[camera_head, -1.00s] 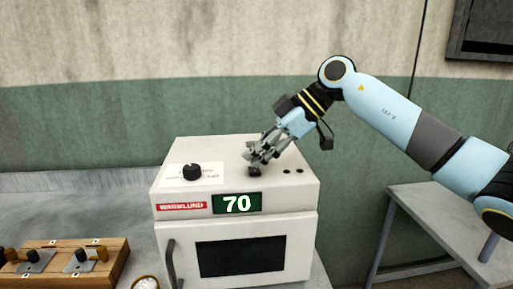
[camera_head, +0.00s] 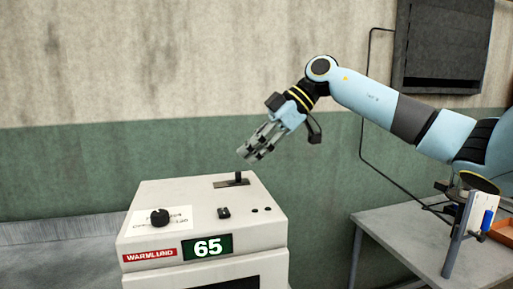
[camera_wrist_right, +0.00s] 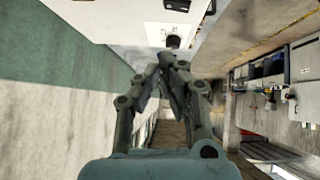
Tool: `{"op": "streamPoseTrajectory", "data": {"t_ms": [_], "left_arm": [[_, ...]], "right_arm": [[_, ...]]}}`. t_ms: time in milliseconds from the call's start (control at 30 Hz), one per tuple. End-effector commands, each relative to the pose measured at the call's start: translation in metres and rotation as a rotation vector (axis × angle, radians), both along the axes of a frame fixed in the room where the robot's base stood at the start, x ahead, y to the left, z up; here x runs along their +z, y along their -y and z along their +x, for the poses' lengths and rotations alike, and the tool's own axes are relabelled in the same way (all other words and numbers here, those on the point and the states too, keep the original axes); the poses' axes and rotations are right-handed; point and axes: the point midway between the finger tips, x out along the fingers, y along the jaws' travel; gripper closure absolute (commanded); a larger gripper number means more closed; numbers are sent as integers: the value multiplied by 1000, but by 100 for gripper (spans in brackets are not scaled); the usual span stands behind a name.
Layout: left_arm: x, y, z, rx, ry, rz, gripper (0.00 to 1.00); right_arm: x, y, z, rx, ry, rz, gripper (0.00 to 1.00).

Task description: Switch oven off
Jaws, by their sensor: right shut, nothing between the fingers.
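The white oven (camera_head: 140,232) stands at the lower middle of the head view, its display (camera_head: 207,247) lit and reading 65. On its top are a round black knob (camera_head: 159,217), a small black switch (camera_head: 224,212) and an upright black lever (camera_head: 238,177) in a slot at the back. My right gripper (camera_head: 246,156) is shut and empty, above and behind the oven top, apart from the lever. In the right wrist view the shut fingers (camera_wrist_right: 172,58) point toward the oven (camera_wrist_right: 125,20). My left gripper is not in view.
A grey table (camera_head: 400,228) stands to the right, with a white stand (camera_head: 462,232) and an orange tray (camera_head: 503,231) on it. A grey counter (camera_head: 60,255) lies left of the oven. A dark panel (camera_head: 445,45) hangs on the wall.

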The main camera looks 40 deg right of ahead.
Motion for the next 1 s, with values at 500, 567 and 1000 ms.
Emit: {"op": "streamPoseTrajectory", "data": {"t_ms": [500, 567, 1000], "left_arm": [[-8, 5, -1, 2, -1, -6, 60], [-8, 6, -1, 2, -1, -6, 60], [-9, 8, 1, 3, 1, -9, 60]], "right_arm": [[18, 15, -6, 1, 0, 2, 100], [18, 15, -6, 1, 0, 2, 100], [17, 15, -6, 1, 0, 2, 100]]}}
